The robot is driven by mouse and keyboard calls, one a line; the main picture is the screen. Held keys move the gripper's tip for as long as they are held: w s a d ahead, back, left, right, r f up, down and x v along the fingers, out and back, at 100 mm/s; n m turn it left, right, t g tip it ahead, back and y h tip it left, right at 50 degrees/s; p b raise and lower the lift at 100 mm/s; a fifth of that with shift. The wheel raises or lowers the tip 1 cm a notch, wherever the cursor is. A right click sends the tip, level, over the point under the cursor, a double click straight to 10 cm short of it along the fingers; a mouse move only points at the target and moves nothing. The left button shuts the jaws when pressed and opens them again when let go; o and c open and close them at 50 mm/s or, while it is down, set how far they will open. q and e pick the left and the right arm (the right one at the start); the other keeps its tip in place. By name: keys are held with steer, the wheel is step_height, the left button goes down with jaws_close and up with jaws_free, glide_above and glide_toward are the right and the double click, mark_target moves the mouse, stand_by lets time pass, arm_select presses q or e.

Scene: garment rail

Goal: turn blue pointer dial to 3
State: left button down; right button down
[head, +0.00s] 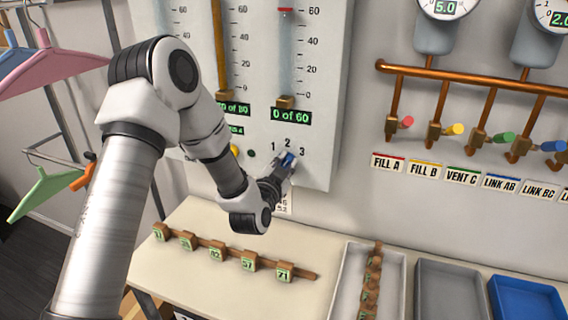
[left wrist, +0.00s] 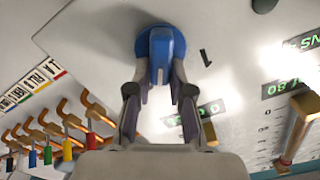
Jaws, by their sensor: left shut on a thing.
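The blue pointer dial (head: 289,158) sits low on the pale panel, just below the printed numbers 1, 2 and 3. My left gripper (head: 283,169) reaches it from below left and hides much of it in the head view. In the left wrist view the dial (left wrist: 160,45) is a round blue knob with a raised grip. The two fingers of my left gripper (left wrist: 160,88) are shut on that grip from both sides. A printed 1 shows beside the knob there. I cannot tell exactly which number the pointer faces. My right gripper is in neither view.
Above the dial, the panel (head: 323,90) carries gauges and a green display reading 0 of 60 (head: 291,115). Copper pipes (head: 470,78) with coloured valves are at the right. A bench (head: 215,225) below holds a row of numbered tags, a white tray (head: 345,285) and other trays.

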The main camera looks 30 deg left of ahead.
arm_select(q)
steer(key=shift+w+d+m, duration=0.1)
steer(key=shift+d+m, duration=0.1)
steer(key=shift+m, duration=1.7)
steer(key=c, duration=1.1)
jaws_free()
steer(key=shift+o, duration=0.3)
steer(key=shift+w+f, duration=0.1)
steer(key=shift+f, duration=0.1)
steer(key=v, duration=0.7)
steer(key=shift+s, duration=0.25)
